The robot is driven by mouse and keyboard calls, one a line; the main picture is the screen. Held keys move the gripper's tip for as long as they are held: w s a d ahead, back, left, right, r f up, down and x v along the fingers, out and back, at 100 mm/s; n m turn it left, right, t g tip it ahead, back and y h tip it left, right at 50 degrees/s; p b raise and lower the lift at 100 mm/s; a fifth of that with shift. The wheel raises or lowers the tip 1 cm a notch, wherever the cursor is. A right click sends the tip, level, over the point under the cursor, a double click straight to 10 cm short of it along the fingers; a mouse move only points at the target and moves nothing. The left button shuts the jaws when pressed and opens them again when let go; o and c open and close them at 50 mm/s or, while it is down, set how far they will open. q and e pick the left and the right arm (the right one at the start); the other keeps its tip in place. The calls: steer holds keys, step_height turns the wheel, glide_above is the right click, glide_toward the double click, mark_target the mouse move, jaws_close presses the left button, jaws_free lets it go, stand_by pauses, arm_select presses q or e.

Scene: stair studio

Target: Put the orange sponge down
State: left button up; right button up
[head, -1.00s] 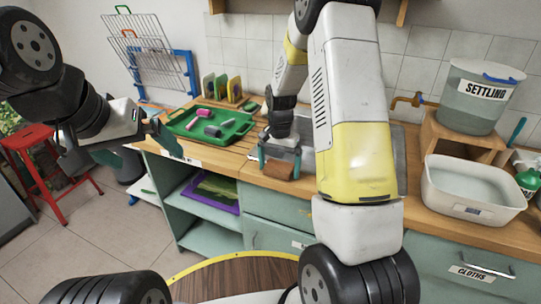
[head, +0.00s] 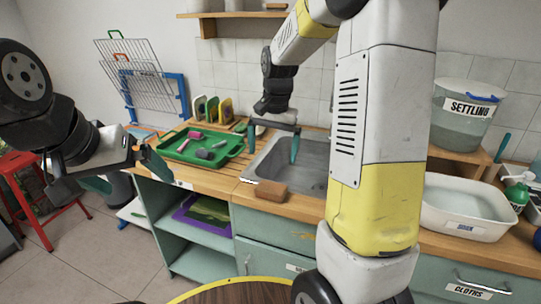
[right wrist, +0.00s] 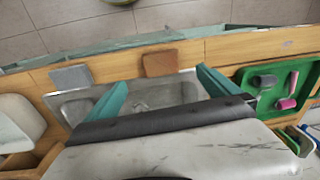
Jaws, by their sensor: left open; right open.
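The orange sponge (head: 271,191), a brownish-orange block, lies on the wooden counter strip at the front edge of the sink. It also shows in the right wrist view (right wrist: 160,63), beyond my fingertips. My right gripper (head: 274,147) is open and empty above the sink, higher than the sponge and apart from it. Its two teal fingers (right wrist: 160,82) are spread wide in the right wrist view. My left gripper (head: 124,174) is open and empty at the left, in front of the counter's left end.
The metal sink (head: 310,165) lies behind the sponge. A green tray (head: 236,149) with pink and grey items stands left of it. A grey block (right wrist: 72,77) sits on the sink's front edge in the right wrist view. A white basin (head: 466,218) stands at the right.

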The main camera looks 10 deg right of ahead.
steer(key=s+a+r+n+t, duration=0.1)
steer(key=s+r, duration=0.4)
steer(key=s, duration=0.5)
steer(key=s+a+r+n+t+y, duration=0.1)
steer(key=s+r+n+t, duration=0.3)
steer(key=s, duration=0.7)
steer(key=shift+s+r+n+y, duration=0.2)
steer(key=shift+r+n+y, duration=0.15)
steer(key=shift+n, duration=0.35)
steer(key=shift+w+r, duration=0.1)
